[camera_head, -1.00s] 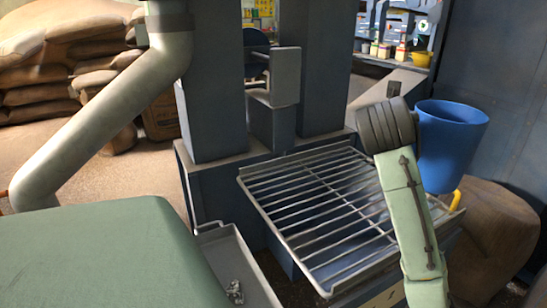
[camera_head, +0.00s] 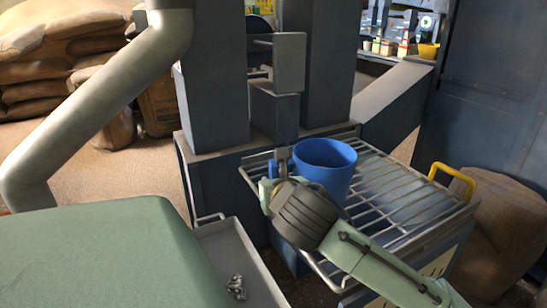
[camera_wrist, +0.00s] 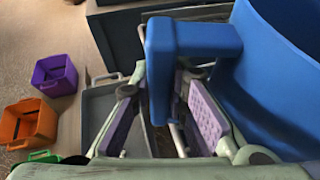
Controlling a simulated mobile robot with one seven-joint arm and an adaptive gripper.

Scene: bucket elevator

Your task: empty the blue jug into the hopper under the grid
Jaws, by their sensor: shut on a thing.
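The blue jug (camera_head: 326,166) is over the back left part of the metal grid (camera_head: 395,190), close in front of the grey columns. It looks roughly upright with its mouth up. Its contents are not visible. In the wrist view the jug (camera_wrist: 275,75) fills the right side. My gripper (camera_head: 277,165) is at the jug's left side, shut on its handle. In the wrist view the blue handle (camera_wrist: 190,40) lies between my purple-padded fingers (camera_wrist: 165,120). The hopper lies below the bars, mostly hidden. I cannot tell whether the jug touches the grid.
A grey tray (camera_head: 213,238) with small metal pieces (camera_head: 236,287) stands left of the grid. A yellow handle (camera_head: 452,172) rises at the grid's right edge. A grey pipe (camera_head: 100,105) is at left. The wrist view shows purple (camera_wrist: 54,75) and orange (camera_wrist: 28,123) bins on the floor.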

